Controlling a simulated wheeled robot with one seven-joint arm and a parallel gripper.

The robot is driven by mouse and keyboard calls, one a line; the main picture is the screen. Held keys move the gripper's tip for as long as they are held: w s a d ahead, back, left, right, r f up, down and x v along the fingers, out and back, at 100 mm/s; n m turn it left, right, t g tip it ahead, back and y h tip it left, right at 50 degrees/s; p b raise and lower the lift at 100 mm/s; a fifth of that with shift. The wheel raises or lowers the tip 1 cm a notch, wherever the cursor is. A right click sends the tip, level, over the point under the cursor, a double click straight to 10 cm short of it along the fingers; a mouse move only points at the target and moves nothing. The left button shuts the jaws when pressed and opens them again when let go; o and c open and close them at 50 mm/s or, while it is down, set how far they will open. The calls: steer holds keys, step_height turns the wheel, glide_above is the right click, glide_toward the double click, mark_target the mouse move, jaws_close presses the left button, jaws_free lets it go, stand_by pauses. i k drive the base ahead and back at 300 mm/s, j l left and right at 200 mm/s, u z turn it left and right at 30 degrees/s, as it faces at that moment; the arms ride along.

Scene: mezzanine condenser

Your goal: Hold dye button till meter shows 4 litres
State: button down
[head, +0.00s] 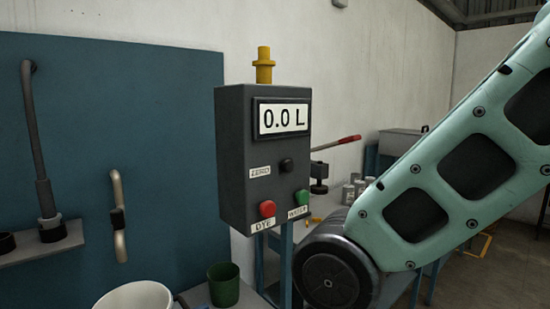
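A dark grey control box (236,150) stands in the middle of the head view. Its meter display (283,118) reads 0.0 L. The red button (267,209) sits low on the front, above a label reading DYE. A green button (302,197) sits to its right, above a partly legible label that seems to read WATER. A small black button (287,165) is beside the ZERO label (260,172). My arm enters from the right, its joint to the lower right of the box. My gripper is not in view. Nothing is seen touching the red button.
A white bucket (135,297) and a green cup (223,285) stand below the box. A grey pipe (36,140) and a curved handle (118,215) are at left, by the blue panel (130,100). A red-handled lever (337,143) and small containers are behind my arm.

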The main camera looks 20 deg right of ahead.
mark_target(267, 209)
steer(key=z, duration=1.65)
steer(key=k+j, duration=0.1)
steer(key=j, duration=0.25)
steer(key=k+j, duration=0.1)
steer(key=j, duration=0.25)
steer(key=k+j, duration=0.1)
steer(key=j, duration=0.3)
steer(key=k+j, duration=0.1)
steer(key=j, duration=0.25)
steer(key=k+j, duration=0.1)
steer(key=j, duration=0.25)
